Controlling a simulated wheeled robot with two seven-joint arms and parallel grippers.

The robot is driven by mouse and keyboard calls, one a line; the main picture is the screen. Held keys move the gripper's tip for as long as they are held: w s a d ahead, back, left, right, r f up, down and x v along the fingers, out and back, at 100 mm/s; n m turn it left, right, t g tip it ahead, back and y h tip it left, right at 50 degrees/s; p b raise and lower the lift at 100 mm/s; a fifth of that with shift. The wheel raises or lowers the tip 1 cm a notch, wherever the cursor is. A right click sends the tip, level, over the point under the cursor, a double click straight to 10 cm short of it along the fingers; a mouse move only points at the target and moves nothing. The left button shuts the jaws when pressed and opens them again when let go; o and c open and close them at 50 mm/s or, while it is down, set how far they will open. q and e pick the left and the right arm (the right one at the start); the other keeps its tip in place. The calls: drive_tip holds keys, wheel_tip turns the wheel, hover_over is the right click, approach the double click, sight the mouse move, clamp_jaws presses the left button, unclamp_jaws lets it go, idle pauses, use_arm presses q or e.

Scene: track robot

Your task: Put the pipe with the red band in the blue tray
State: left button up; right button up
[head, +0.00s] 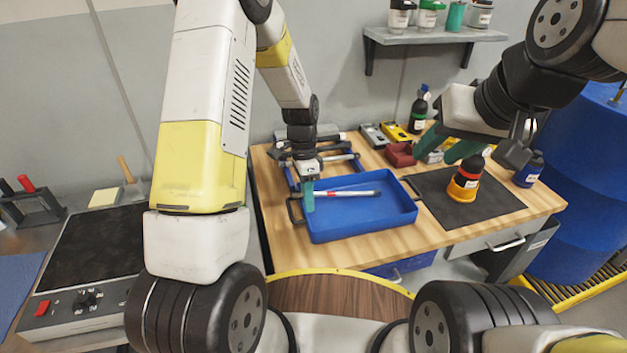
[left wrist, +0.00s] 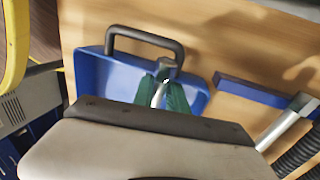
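My left gripper (head: 308,196) is at the pipe's left end, over the tray's left side. In the left wrist view, the green fingers (left wrist: 168,96) close around the pipe (left wrist: 157,95), near the blue tray (left wrist: 95,75) and its dark handle. My right gripper (head: 446,149) is empty, its green fingers spread, above the right part of the bench.
A blue rack (head: 291,178) with other pipes lies behind the tray. A dark mat (head: 487,211) with a black and orange item (head: 464,181) is to the right. A red bin (head: 400,155) and a black bottle (head: 419,110) stand at the back. A blue drum (head: 585,190) is beside the bench.

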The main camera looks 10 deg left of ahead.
use_arm(q)
drive_tip(key=shift+w+r, duration=0.1)
idle(0.6)
drive_tip(key=v, duration=1.2)
drive_tip(key=s+a+r+n+t, duration=0.2)
drive_tip(key=s+r+n+t, duration=0.35)
drive_tip(key=r, duration=0.75)
drive_tip(key=s+r+n+t, duration=0.1)
drive_tip(key=s+n, duration=0.1)
drive_tip(key=s, duration=0.3)
drive_tip(key=s+a+r+n+t, duration=0.1)
drive_tip(key=s+r+n, duration=0.1)
drive_tip(key=s, duration=0.3)
drive_tip(key=s+a+r+n+t+h, duration=0.1)
drive_tip(key=s+n, duration=0.2)
drive_tip(key=s, duration=0.2)
drive_tip(key=shift+r, duration=0.3)
drive_tip(key=shift+n, duration=0.25)
